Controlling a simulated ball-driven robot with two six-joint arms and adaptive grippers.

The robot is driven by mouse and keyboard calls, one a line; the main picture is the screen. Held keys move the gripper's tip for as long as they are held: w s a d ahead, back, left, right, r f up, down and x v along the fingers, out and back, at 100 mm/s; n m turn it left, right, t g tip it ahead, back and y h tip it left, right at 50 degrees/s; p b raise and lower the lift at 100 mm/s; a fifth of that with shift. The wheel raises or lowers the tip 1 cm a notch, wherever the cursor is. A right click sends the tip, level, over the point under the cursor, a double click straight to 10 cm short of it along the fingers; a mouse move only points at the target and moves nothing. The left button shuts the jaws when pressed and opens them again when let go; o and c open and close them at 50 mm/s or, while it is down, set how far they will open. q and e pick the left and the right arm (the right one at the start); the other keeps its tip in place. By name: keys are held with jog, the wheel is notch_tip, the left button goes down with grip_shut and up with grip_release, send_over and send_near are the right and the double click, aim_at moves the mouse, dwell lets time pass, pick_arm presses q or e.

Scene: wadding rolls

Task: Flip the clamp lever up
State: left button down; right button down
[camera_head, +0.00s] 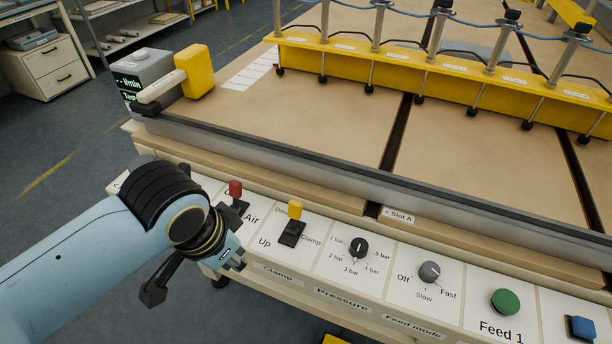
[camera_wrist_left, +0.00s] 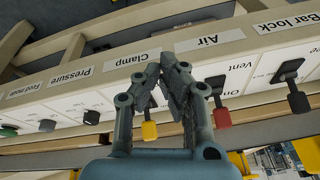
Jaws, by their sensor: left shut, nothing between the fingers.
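The clamp lever (camera_head: 295,210) is a yellow-tipped toggle on a black base on the front panel, between the red-tipped air lever and the pressure knob. Its yellow tip leans to the far side, towards the "Down" label, with "Up" on the near side. The lever's yellow tip also shows in the left wrist view (camera_wrist_left: 149,131), just beyond my fingers. My left gripper (camera_head: 154,292) is shut and empty, to the left of the clamp lever and apart from it, pointing towards the panel's front side. Its closed fingers (camera_wrist_left: 165,64) hide part of the clamp panel.
The red-tipped air lever (camera_head: 235,189) stands close by my left wrist. The pressure knob (camera_head: 358,247), feed mode knob (camera_head: 429,271) and green button (camera_head: 505,301) lie to the right. The table's grey rail (camera_head: 330,165) runs behind the panel.

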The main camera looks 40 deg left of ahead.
pick_arm(q)
notch_tip(320, 180, up, 9)
jog(key=w+p, duration=0.2)
jog(key=w, duration=0.1)
jog(key=n+g, duration=0.3)
jog(key=n, duration=0.1)
send_near(294, 218)
jog(key=w+a+r, duration=0.2)
jog(key=w+r, duration=0.1)
jog(key=w, duration=0.2)
jog(key=shift+d+r+h, duration=0.15)
jog(key=shift+h, duration=0.25)
jog(key=shift+m, duration=0.3)
notch_tip(294, 218, down, 9)
jog(key=shift+f+b, duration=0.1)
jog(key=shift+b, duration=0.3)
jog(key=shift+f, duration=0.45)
